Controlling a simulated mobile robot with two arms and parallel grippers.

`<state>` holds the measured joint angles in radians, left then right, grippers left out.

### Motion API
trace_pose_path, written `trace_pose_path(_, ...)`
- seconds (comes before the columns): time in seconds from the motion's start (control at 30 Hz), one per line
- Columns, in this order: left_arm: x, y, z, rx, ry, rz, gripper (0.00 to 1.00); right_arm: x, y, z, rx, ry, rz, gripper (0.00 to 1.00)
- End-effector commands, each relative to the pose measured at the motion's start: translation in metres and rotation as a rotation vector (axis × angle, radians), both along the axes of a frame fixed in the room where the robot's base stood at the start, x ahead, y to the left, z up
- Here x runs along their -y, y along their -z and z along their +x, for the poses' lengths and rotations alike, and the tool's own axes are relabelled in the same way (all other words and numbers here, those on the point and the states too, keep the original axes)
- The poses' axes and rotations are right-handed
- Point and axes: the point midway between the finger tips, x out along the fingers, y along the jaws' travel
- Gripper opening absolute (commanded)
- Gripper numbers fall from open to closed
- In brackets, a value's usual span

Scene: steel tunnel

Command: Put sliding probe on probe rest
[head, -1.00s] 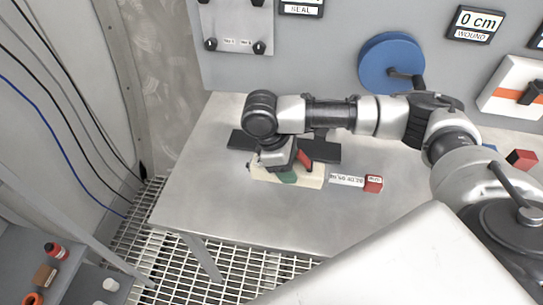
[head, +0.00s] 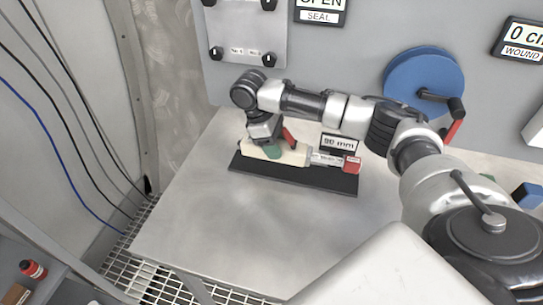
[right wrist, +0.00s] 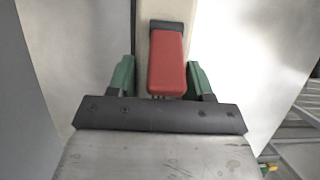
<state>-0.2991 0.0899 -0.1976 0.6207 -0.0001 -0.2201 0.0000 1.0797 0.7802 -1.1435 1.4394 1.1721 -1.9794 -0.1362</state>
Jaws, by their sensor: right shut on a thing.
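The sliding probe (head: 298,156) has a cream body, a red part on top, a pale marked rod and a red end block (head: 351,164). My right gripper (head: 270,147) is shut on the cream body near its left end. In the right wrist view its green fingers flank the cream body (right wrist: 160,42) and the red part (right wrist: 166,64). The probe rest is a long black base (head: 290,178) on the table; the probe lies lengthwise over it. I cannot tell whether the probe touches it. My left gripper is not in view.
A display reading 90 mm (head: 338,143) stands behind the rest's right half. The steel table (head: 210,220) is clear in front. A blue reel (head: 425,80) with a crank is on the back wall. A blue block (head: 527,195) lies at the right.

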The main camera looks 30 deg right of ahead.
Motion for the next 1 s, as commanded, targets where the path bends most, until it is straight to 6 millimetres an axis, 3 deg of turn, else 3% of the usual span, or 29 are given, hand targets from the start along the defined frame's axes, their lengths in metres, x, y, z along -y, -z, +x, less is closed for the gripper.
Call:
trace_pose_path(0.23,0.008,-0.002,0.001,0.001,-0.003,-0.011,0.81,-0.006,0.012,0.015,0.0,0.0,-0.003,0.14)
trace_pose_path(0.5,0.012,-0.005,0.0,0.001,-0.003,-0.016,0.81,-0.006,0.046,0.014,0.001,-0.001,-0.003,0.14)
trace_pose_path(0.9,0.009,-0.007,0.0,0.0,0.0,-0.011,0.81,-0.006,0.051,0.014,0.001,0.0,-0.002,0.14)
trace_pose_path(0.93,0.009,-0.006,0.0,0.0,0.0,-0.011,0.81,-0.006,0.052,0.014,0.0,-0.001,-0.003,0.55)
trace_pose_path(1.0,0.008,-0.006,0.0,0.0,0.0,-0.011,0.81,-0.006,0.052,0.014,0.0,-0.001,-0.003,0.66)
